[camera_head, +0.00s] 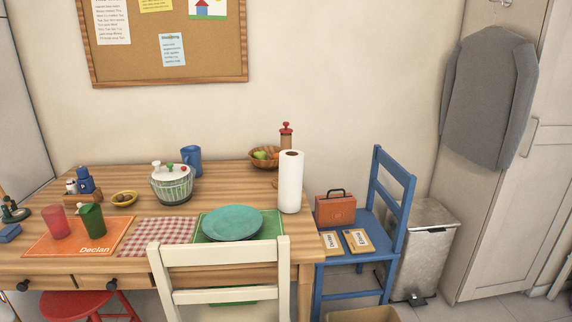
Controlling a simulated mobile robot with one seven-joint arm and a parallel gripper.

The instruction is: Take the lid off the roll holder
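A white paper roll (290,184) stands upright near the right end of the wooden table. A small dark spot shows at the middle of its top; I cannot make out a separate lid there, and any holder base or rod is hidden or too small to tell. Right behind the roll stands a brown wooden piece with a red knob (286,128), its lower part hidden by the roll. I cannot tell whether it belongs to the roll holder. My gripper is not in view.
A fruit bowl (257,163) sits left of the roll, and a teal plate (232,223) in front. A salad spinner (171,184) and blue pitcher (191,160) stand further left. A cream chair (217,254) blocks the front; a blue chair (382,222) stands at the right.

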